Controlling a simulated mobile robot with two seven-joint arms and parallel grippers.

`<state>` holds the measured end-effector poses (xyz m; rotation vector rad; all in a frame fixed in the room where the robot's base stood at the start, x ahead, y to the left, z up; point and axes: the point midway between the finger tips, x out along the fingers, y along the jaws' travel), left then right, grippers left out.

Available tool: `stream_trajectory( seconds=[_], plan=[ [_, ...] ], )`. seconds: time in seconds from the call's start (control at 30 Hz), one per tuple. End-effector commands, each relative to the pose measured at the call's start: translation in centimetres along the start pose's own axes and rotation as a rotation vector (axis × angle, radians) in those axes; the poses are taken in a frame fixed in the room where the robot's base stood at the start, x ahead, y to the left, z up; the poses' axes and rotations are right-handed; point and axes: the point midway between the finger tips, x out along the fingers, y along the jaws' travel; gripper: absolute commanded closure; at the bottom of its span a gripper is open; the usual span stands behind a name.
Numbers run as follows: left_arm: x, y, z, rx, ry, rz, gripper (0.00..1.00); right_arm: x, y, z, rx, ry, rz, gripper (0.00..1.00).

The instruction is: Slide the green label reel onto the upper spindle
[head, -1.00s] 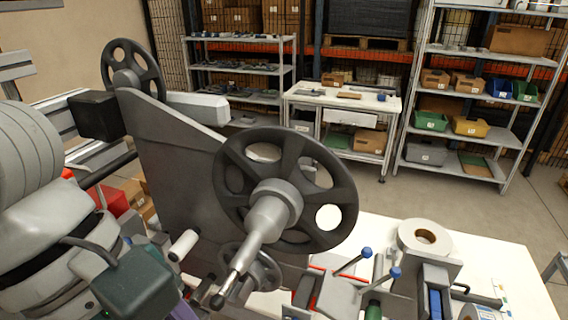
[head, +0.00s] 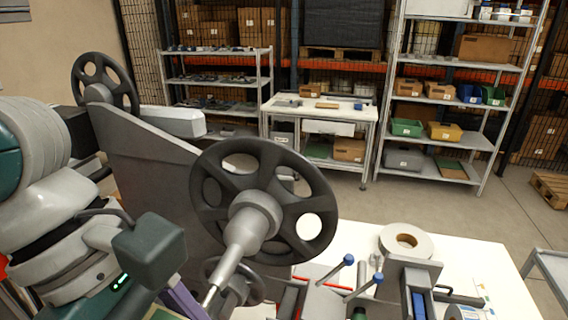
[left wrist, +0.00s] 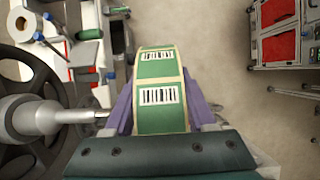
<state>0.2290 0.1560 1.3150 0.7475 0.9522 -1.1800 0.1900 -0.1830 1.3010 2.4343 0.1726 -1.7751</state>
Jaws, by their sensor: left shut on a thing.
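The green label reel (left wrist: 158,95), with white barcode labels, is held between the purple fingers of my left gripper (left wrist: 160,108) in the left wrist view. In the head view only a sliver of the reel (head: 160,314) shows at the bottom edge, beside a purple finger of the gripper (head: 182,301). The upper spindle (head: 243,236) is a grey stepped shaft in front of a large dark spoked wheel. In the left wrist view the spindle (left wrist: 55,116) points toward the reel from the left, its thin tip close to the left finger. The reel's bore is hidden. My right gripper is out of view.
The large spoked wheel (head: 318,195) stands behind the spindle on a grey machine plate (head: 150,170). A smaller spoked wheel sits below. A white roll (head: 405,241) and blue-knobbed levers (head: 348,260) are at lower right. Shelves and a workbench (head: 318,112) stand far back.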

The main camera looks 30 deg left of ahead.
Motion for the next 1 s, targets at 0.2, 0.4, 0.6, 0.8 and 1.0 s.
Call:
stream_trajectory(
  seconds=[0.2, 0.4, 0.6, 0.8, 1.0],
  plan=[
    [-0.1, 0.1, 0.1, 0.001, -0.003, 0.003, 1.00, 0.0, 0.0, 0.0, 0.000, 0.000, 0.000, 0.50],
    [0.1, 1.3, 0.1, 0.002, -0.003, 0.006, 1.00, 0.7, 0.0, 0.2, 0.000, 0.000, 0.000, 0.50],
    [0.0, 2.6, 0.1, 0.002, -0.004, 0.007, 1.00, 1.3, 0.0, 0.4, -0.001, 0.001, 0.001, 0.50],
    [0.1, 3.9, 0.1, 0.001, -0.003, 0.007, 1.00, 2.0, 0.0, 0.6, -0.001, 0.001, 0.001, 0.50],
    [0.0, 5.2, 0.1, 0.002, -0.004, 0.006, 1.00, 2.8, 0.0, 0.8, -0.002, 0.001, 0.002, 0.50]
  ],
)
